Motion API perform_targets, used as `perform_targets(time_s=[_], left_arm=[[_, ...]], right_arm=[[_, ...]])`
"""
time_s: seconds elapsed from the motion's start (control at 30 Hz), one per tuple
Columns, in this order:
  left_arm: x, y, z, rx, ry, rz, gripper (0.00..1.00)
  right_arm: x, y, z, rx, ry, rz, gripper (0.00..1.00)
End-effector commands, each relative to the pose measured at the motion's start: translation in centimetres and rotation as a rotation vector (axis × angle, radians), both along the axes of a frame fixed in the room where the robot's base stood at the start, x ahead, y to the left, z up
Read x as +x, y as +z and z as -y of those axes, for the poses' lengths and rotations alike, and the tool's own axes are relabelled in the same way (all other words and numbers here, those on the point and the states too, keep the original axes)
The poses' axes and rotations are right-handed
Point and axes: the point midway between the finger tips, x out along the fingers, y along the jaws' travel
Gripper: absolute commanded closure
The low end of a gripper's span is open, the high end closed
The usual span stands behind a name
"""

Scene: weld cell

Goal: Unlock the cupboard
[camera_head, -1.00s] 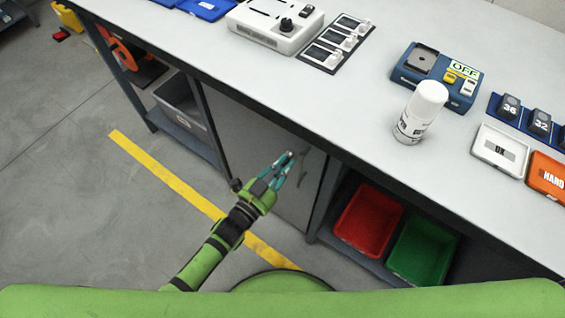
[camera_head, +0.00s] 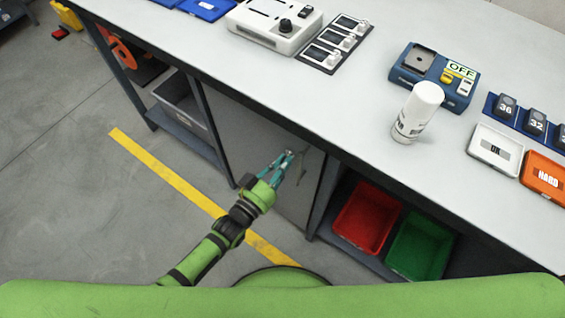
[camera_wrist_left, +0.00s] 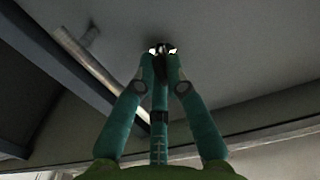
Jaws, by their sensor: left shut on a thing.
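The cupboard is the grey door (camera_head: 248,140) under the white workbench. My left gripper (camera_head: 289,155) is at the upper right part of this door. In the left wrist view its teal fingers (camera_wrist_left: 162,52) are closed together on a small dark thing with bright metal edges, right against the door face (camera_wrist_left: 200,25). It may be a key, but the fingers hide most of it, and I cannot see whether it is turned. A metal bar handle (camera_wrist_left: 88,58) stands on the door beside the fingers. The door looks shut. My right gripper is not in view.
A red bin (camera_head: 368,218) and a green bin (camera_head: 422,246) sit on the open shelf right of the door. A grey bin (camera_head: 182,103) is to its left. The bench edge overhangs the door. A white bottle (camera_head: 417,112) stands on top.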

Motion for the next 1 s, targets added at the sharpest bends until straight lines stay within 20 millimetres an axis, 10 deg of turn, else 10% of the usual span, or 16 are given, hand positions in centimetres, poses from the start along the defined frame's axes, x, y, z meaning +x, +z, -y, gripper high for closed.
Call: perform_targets(time_s=[0.43,0.53,1.0], left_arm=[[0.0,0.0,0.0,-0.011,0.000,-0.007,1.00],[0.0,0.0,0.0,-0.011,0.000,-0.007,0.63],[-1.1,-0.1,-0.8,-0.009,0.001,-0.009,0.63]], right_arm=[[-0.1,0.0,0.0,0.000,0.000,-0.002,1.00],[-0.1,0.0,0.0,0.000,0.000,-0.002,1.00],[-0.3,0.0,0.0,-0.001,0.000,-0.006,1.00]])
